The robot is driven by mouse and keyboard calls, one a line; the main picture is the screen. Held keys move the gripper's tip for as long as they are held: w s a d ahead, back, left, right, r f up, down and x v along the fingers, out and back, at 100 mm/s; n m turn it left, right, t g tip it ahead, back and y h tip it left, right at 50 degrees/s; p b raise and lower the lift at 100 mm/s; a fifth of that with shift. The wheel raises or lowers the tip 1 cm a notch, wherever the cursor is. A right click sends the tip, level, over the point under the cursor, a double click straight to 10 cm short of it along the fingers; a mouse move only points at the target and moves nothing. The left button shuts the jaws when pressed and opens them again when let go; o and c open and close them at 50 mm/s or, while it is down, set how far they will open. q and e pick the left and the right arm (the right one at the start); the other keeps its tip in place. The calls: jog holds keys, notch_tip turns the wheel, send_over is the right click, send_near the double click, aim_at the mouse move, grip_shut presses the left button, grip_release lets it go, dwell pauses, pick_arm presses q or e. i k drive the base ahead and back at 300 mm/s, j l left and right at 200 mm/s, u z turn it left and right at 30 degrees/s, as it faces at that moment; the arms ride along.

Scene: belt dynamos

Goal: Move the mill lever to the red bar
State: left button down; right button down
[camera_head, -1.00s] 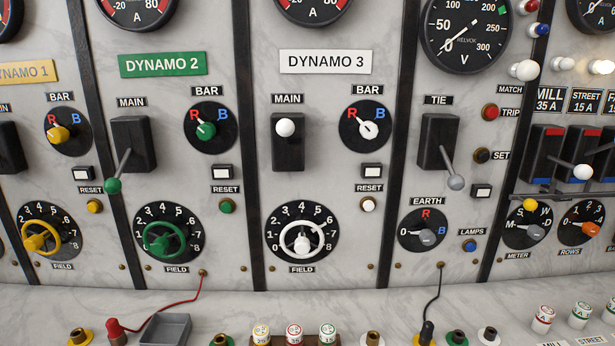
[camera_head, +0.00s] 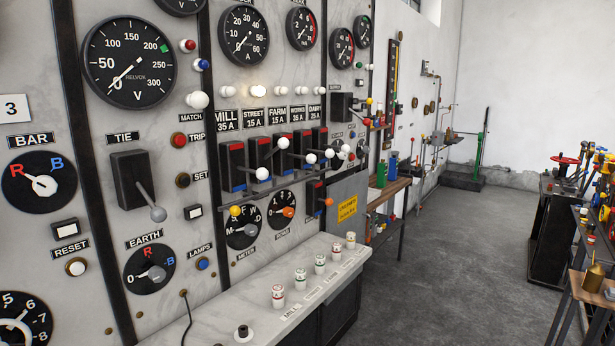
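The mill lever has a white ball knob (camera_head: 262,173) and juts out from the black switch block (camera_head: 232,167) under the MILL 35 A label (camera_head: 225,121). The block has a red bar mark (camera_head: 237,147) at its top and a blue mark at its foot. The lever stands out from the block's middle, clear of the red mark; its exact setting is hard to tell at this angle. Neither of my grippers is in view.
Street, farm, works and dairy levers crowd close to the right. A sloping marble desk (camera_head: 232,300) with several labelled plugs juts out under the panel. Open grey floor (camera_head: 430,270) lies to the right.

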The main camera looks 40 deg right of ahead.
aim_at(263, 174)
jog(key=z, duration=0.95)
